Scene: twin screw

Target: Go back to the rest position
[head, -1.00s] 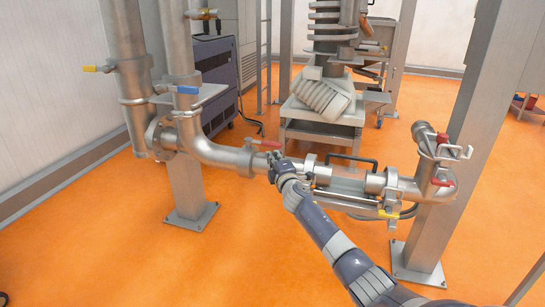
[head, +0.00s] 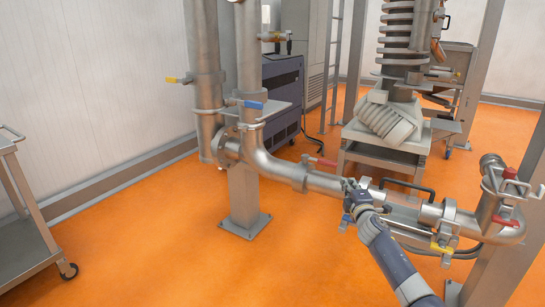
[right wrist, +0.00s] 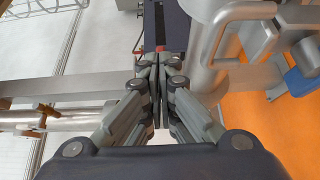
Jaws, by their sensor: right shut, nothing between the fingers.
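My right gripper (head: 350,186) is in front of the horizontal steel pipe (head: 322,182) in the head view, with its arm coming in from the lower right. In the right wrist view its fingers (right wrist: 152,62) are together and hold nothing. A red-handled valve (head: 322,162) is just left of and behind the gripper. A blue handle (head: 347,217) shows just below the gripper, partly hidden by it. I cannot tell whether the gripper touches the pipe. My left gripper is in neither view.
A steel post (head: 243,195) stands on the orange floor at the left of the pipe. A steel cart (head: 28,235) is at the far left. A yellow-handled valve (head: 441,248) and red clamps (head: 508,222) are at the right. Open floor (head: 160,250) lies in the left foreground.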

